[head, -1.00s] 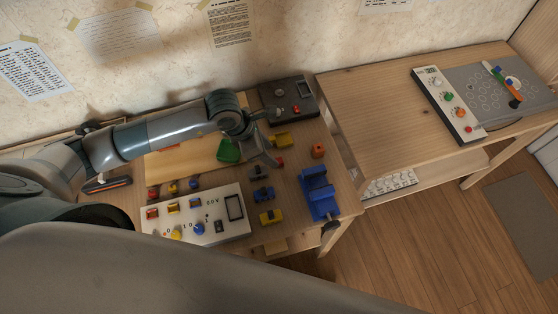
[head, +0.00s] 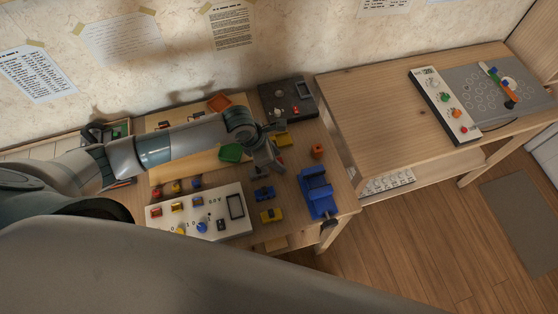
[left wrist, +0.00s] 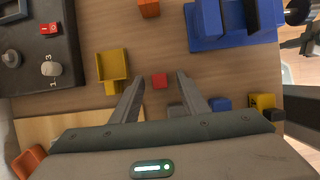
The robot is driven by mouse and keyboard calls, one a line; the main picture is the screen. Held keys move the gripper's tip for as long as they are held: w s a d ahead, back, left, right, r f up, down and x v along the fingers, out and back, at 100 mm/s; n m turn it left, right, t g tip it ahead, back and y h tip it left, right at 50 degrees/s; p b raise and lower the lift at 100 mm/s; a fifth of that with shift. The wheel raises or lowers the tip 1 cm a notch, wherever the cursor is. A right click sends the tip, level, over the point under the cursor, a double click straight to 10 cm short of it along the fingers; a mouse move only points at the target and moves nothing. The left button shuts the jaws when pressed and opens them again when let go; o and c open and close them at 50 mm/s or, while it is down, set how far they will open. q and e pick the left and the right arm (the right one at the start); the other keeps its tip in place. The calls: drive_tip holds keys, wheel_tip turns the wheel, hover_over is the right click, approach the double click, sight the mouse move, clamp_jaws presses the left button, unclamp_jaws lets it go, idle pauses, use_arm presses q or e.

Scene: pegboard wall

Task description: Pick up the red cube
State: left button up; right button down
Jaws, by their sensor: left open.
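The small red cube (left wrist: 159,80) lies on the wooden table in the left wrist view. It shows between the two fingertips, with clear space on both sides. In the head view the cube is mostly hidden at my gripper. My left gripper (head: 272,168) is over the table, right of the green piece. Its fingers also show in the left wrist view (left wrist: 159,88), spread apart and empty, pointing toward the cube's area. My right gripper is in neither view.
A yellow holder (left wrist: 113,68) stands left of the cube, and a blue vise-like block (head: 318,192) stands to the right. An orange block (head: 318,151) is nearby. A dark control box (head: 288,97) is at the back and a white panel (head: 190,228) in front.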

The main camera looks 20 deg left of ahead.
use_arm(q)
clamp_jaws()
drive_tip(key=shift+r, duration=0.15)
drive_tip(key=shift+w+r+b, duration=0.1)
drive_tip(key=shift+r+b, duration=0.4)
drive_tip(key=shift+r, duration=0.1)
wheel_tip(320, 180, up, 2)
drive_tip(key=shift+r+b, duration=0.2)
drive_tip(key=shift+b, duration=0.5)
drive_tip(key=s+d+r+b, duration=0.3)
drive_tip(key=s+d+r, duration=0.2)
drive_tip(key=d, duration=0.5)
wheel_tip(320, 180, up, 2)
drive_tip(key=shift+s+d+r+b, duration=0.1)
drive_tip(key=shift+s+d+b, duration=0.1)
drive_tip(key=shift+b, duration=0.15)
